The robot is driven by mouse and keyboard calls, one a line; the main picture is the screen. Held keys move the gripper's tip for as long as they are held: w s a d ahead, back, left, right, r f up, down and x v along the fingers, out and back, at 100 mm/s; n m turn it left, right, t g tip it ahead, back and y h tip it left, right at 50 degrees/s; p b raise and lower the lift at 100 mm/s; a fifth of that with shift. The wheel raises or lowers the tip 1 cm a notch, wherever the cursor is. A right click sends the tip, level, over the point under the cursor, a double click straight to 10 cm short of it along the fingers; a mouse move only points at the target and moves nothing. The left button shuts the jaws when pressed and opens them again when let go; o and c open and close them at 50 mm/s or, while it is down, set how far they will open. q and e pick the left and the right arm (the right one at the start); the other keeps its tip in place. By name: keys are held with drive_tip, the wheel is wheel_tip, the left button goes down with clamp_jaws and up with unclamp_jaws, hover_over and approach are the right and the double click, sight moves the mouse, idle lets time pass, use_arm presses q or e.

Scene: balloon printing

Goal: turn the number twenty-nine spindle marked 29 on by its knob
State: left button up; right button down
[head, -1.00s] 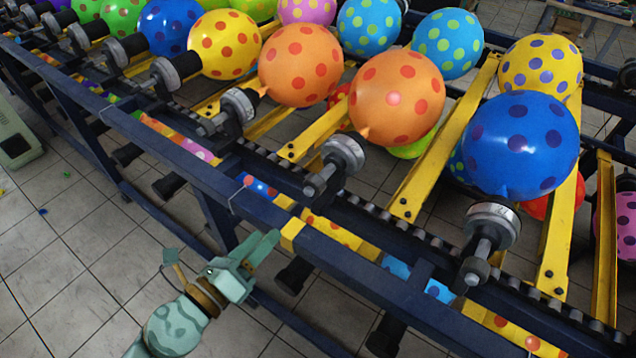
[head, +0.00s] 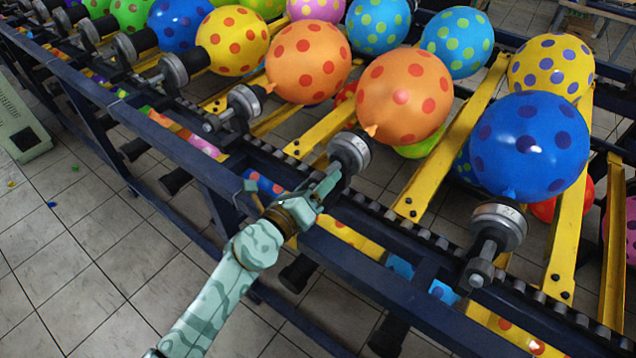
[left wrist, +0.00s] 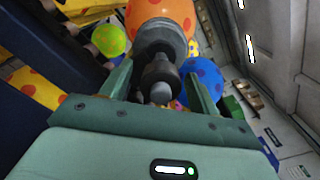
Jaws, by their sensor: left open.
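A grey metal spindle (head: 349,153) on the dark blue frame carries an orange balloon with red dots (head: 404,97). I cannot read any number on it. My left gripper (head: 331,182) is right at the front of this spindle, over its knob. In the left wrist view the knob (left wrist: 160,92) lies between the two open fingers of the left gripper (left wrist: 158,84), with a gap visible on both sides. The spindle body (left wrist: 160,42) is straight ahead, with the orange balloon (left wrist: 158,10) behind it. My right gripper is not in view.
Similar spindles stand in a row: one with a blue balloon (head: 495,226) to the right, another (head: 243,103) to the left. The dark blue front rail (head: 370,272) runs below my left arm. Yellow bars (head: 450,140) cross behind. Tiled floor (head: 90,235) is open at the left.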

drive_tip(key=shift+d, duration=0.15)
use_arm(q)
drive_tip(key=shift+c, duration=0.9)
drive_tip(key=c, duration=0.8)
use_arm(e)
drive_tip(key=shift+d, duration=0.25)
use_arm(q)
drive_tip(key=shift+m, duration=0.4)
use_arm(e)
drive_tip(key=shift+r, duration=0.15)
use_arm(q)
drive_tip(key=m+p, duration=0.1)
drive_tip(key=m, duration=0.2)
drive_tip(key=shift+r+m+p, duration=0.1)
drive_tip(key=shift+m+p, duration=0.25)
drive_tip(key=shift+m, duration=0.05)
drive_tip(key=m+p, duration=0.1)
drive_tip(key=m, duration=0.4)
drive_tip(key=shift+m, duration=0.4)
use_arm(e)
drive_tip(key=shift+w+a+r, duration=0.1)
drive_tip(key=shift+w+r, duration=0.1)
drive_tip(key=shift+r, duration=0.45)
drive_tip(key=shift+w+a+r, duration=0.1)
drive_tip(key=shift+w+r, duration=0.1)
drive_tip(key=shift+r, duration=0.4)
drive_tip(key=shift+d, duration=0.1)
use_arm(q)
drive_tip(key=o, duration=1)
